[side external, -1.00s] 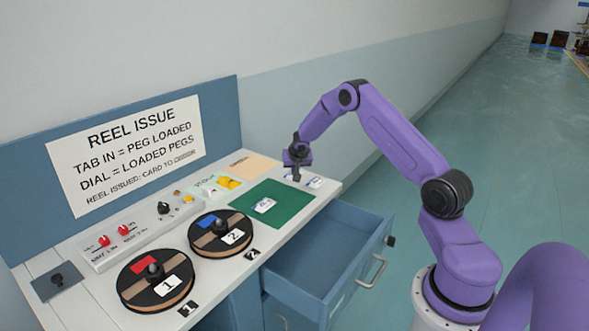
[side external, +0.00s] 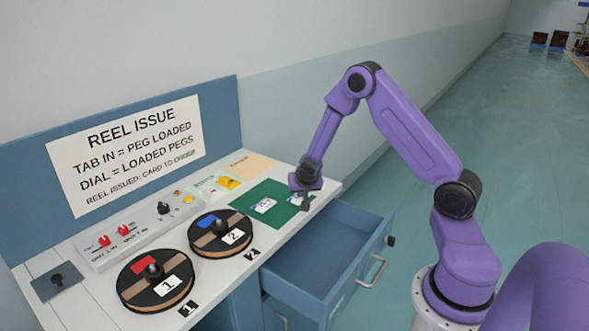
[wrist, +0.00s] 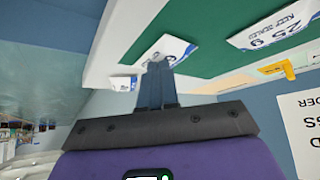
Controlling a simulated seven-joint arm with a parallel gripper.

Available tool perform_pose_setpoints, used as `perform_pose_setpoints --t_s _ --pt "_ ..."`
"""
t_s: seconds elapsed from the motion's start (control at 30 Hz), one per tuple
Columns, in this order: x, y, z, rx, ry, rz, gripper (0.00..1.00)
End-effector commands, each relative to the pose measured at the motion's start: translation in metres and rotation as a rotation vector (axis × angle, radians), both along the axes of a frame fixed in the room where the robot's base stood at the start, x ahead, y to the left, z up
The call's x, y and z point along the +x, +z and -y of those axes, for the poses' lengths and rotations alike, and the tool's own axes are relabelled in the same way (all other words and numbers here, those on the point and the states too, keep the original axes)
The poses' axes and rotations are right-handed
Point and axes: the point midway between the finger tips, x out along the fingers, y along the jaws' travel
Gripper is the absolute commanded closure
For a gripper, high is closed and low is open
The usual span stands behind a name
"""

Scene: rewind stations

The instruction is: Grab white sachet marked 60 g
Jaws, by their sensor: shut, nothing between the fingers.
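A white sachet (wrist: 174,47) with blue marks lies at the edge of the green mat in the wrist view. My gripper (wrist: 155,68) is shut and empty, its fingertips over or against this sachet and covering part of its print. I cannot read its weight. The same sachet seems to show beside my gripper (side external: 305,204) in the side view (side external: 294,199). A second sachet (wrist: 268,28), marked 25 g, lies on the mat; it also shows in the side view (side external: 263,205). A third small white sachet (wrist: 123,83) lies off the mat, its mark unreadable.
The green mat (side external: 245,192) lies on the white bench. Two reels, numbered 1 (side external: 130,290) and 2 (side external: 208,247), stand to the left. An open blue drawer (side external: 310,262) juts out below the bench front. A tan card (side external: 252,166) lies behind the mat.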

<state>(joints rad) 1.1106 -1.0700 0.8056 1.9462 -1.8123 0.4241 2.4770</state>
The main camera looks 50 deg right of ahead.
Motion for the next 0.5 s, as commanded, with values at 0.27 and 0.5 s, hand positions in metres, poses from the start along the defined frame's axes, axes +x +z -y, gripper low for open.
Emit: perform_pose_setpoints --t_s 0.27,0.5 --pt "-0.051 -0.008 -0.049 0.013 0.010 -0.028 1.00" --pt "-0.070 -0.007 -0.065 0.012 0.006 -0.027 1.00"
